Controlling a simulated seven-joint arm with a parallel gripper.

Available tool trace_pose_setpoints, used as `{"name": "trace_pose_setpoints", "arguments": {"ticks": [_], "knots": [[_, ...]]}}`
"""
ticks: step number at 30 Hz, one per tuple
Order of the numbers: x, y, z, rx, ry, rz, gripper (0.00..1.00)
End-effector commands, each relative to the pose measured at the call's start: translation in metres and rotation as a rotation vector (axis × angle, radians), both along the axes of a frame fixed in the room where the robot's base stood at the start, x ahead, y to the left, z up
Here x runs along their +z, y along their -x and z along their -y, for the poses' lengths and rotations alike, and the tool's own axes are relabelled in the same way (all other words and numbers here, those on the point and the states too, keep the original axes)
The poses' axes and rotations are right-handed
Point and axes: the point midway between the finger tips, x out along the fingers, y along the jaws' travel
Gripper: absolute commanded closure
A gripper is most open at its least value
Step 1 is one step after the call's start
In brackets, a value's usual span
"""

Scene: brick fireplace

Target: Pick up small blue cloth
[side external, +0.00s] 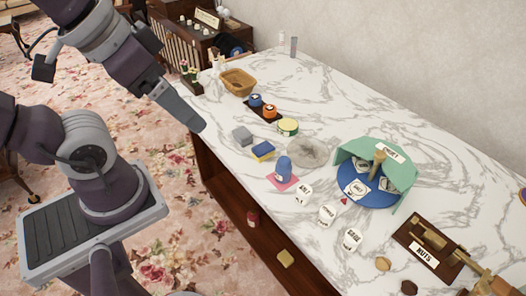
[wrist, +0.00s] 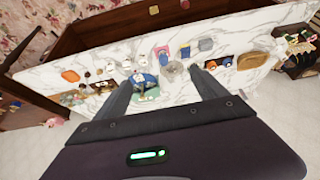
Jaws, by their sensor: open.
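I cannot make out a plain small blue cloth for certain. A small blue piece with a yellow edge (side external: 262,149) lies on the marble counter, between a grey block (side external: 242,135) and a pink square (side external: 283,181) with a blue bottle (side external: 284,166) on it. The blue piece also shows in the wrist view (wrist: 185,52). My gripper (side external: 197,124) is above the counter's near edge, left of the grey block and apart from everything. In the wrist view my gripper (wrist: 160,76) shows two spread fingers with nothing held between them.
A round grey mat (side external: 308,151) lies right of the blue piece. A green-backed blue stand (side external: 368,190), white labelled jars (side external: 327,214), a yellow-green tin (side external: 288,126) and a wicker basket (side external: 238,82) stand around. The counter's back strip is mostly clear.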

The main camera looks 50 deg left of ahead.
Motion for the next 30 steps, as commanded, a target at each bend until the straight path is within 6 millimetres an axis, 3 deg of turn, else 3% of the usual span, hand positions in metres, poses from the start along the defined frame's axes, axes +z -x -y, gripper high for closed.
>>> {"name": "trace_pose_setpoints", "arguments": {"ticks": [5,7,10,13,17,21,25,30], "knots": [[0.0,-0.002,-0.001,-0.007,-0.007,-0.003,0.18],[0.001,-0.013,-0.004,-0.047,-0.044,-0.027,0.18],[-0.004,-0.052,-0.014,-0.2,-0.159,-0.104,0.18],[-0.023,-0.105,-0.032,-0.439,-0.285,-0.207,0.18],[-0.078,-0.172,-0.059,-0.8,-0.383,-0.329,0.18],[-0.162,-0.222,-0.086,-1.184,-0.406,-0.396,0.18],[-0.225,-0.239,-0.099,-1.424,-0.394,-0.396,0.18],[-0.259,-0.243,-0.102,-1.537,-0.385,-0.384,0.18]]}}
